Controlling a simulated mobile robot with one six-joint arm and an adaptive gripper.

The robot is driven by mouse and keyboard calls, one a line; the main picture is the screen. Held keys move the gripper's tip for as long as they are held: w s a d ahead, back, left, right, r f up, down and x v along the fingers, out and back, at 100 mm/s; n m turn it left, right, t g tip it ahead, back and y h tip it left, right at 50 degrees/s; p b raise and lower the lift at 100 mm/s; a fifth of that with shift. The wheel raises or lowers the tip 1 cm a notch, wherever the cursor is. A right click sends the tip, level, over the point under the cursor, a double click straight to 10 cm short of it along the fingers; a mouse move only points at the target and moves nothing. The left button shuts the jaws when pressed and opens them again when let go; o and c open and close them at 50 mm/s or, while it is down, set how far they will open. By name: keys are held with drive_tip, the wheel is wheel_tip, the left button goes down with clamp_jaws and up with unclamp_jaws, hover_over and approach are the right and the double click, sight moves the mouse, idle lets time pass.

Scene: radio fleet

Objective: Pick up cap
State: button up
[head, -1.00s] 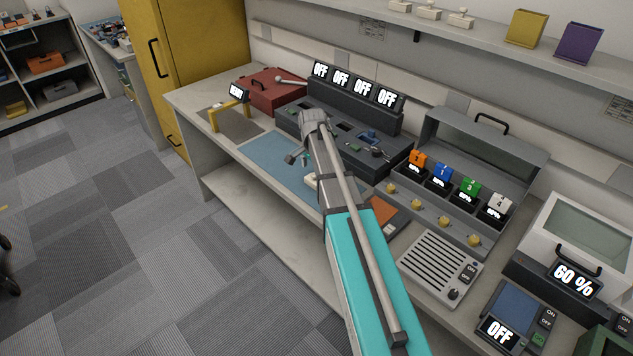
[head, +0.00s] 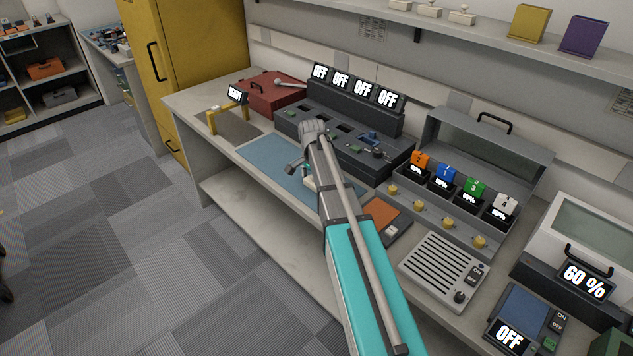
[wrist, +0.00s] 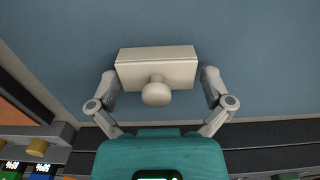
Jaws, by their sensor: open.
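The cap looks like a cream rectangular block (wrist: 158,66) with a round knob. In the wrist view it lies on the blue mat (wrist: 255,60), with the knob towards my camera. My gripper (wrist: 161,76) is open, with one finger on each side of the block. A narrow gap seems to show at each finger, but I cannot tell if either touches. In the head view my arm hides most of the gripper and cap over the blue mat (head: 262,165).
A dark console with OFF displays (head: 350,110) stands behind the mat. An orange-topped box (head: 382,214), a speaker-like grille box (head: 440,262) and a rack with coloured numbered blocks (head: 455,200) stand to the right. A yellow frame (head: 212,122) stands left. Similar cream knobbed pieces (head: 428,8) sit on the shelf.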

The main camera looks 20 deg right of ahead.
drive_tip(key=c, duration=0.4)
drive_tip(key=shift+r, duration=0.15)
idle(0.4)
wheel_tip(320, 180, up, 3)
drive_tip(key=p, duration=0.3)
drive_tip(key=s+a+r+p, duration=0.1)
drive_tip(key=s+r+p, duration=0.8)
drive_tip(key=s, duration=0.5)
drive_tip(key=shift+a+r+p, duration=0.35)
drive_tip(key=shift+a+p, duration=0.05)
drive_tip(key=shift+p, duration=0.1)
